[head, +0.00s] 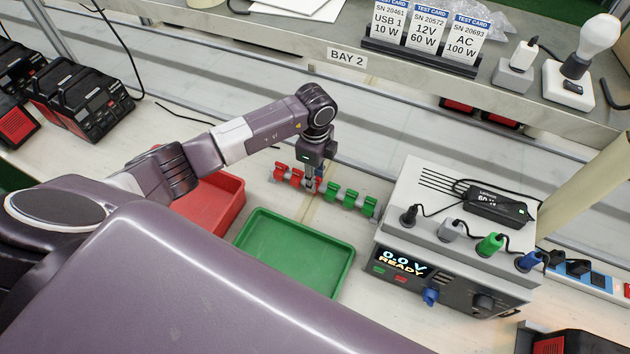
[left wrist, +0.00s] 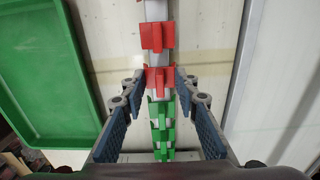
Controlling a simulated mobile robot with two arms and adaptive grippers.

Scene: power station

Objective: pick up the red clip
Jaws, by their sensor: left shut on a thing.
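Red clips (head: 281,172) and green clips (head: 349,198) stand in one row on a pale rail beyond the trays in the head view. My left gripper (head: 311,184) points down over the middle of this row. In the left wrist view, the fingers of my left gripper (left wrist: 160,78) are on both sides of the red clip (left wrist: 160,84) closest to the green ones, shut on it. This clip is still in line with the row. Another red clip (left wrist: 157,36) lies further along the rail. My right gripper is not in view.
A green tray (head: 295,252) and a red tray (head: 226,190) lie on the near side of the row. A power supply unit (head: 440,248) with plugs on top stands to the right. A shelf (head: 420,75) with test cards runs above the back. Black chargers (head: 80,98) are at left.

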